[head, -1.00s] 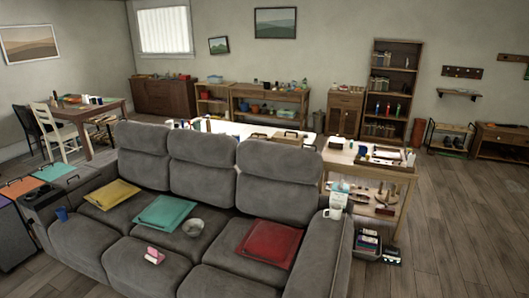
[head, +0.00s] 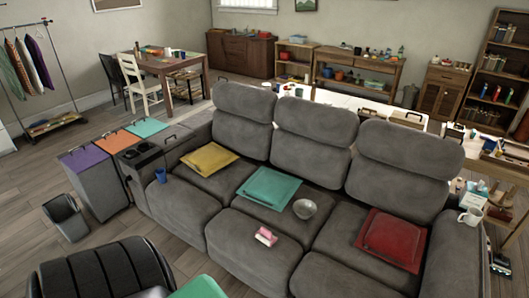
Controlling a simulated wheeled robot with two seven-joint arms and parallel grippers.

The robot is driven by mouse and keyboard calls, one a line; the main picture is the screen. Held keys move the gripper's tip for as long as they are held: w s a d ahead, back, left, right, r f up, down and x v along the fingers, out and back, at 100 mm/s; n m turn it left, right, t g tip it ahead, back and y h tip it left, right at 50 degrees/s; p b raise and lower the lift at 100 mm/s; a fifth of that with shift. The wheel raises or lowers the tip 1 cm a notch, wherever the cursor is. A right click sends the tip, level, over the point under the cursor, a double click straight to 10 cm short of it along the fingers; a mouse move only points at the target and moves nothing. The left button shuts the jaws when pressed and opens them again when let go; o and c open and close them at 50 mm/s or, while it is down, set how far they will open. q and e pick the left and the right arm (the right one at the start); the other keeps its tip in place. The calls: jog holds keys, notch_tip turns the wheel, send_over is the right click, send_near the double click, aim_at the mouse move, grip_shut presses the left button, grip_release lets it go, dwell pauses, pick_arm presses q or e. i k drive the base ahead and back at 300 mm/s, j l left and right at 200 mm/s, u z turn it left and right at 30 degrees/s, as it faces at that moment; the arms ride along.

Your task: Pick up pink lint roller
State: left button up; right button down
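A small pink and white item (head: 265,237) lies on the front part of the middle seat of the grey sofa (head: 330,185). It is too small to tell for sure whether it is the pink lint roller. Neither of my grippers shows in the head view.
On the sofa lie a yellow cushion or folder (head: 209,158), a teal one (head: 268,187), a red one (head: 391,239) and a grey bowl (head: 305,209). A blue cup (head: 160,175) and a white mug (head: 470,217) stand on its arms. A black ribbed object (head: 100,272) stands at lower left.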

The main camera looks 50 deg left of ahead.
aim_at(263, 230)
jog(key=j+z, duration=0.1)
jog(key=j, duration=0.3)
jog(key=k+j+z, duration=0.1)
jog(key=j, duration=0.3)
jog(key=k+j+z, duration=0.1)
jog(key=j, duration=0.3)
jog(key=k+j+z, duration=0.1)
jog(key=j, duration=0.25)
jog(key=k+j+z, duration=0.1)
jog(key=j, duration=0.3)
jog(key=k+j+z, duration=0.1)
jog(key=j, duration=0.25)
jog(key=j+z, duration=0.1)
jog(key=j, duration=0.3)
jog(key=k+j+z, duration=0.15)
jog(key=j, duration=0.25)
jog(key=j+z, duration=0.1)
jog(key=j, duration=0.35)
jog(key=i+j+z, duration=0.1)
jog(key=j, duration=0.3)
jog(key=j+z, duration=0.1)
jog(key=j, duration=0.35)
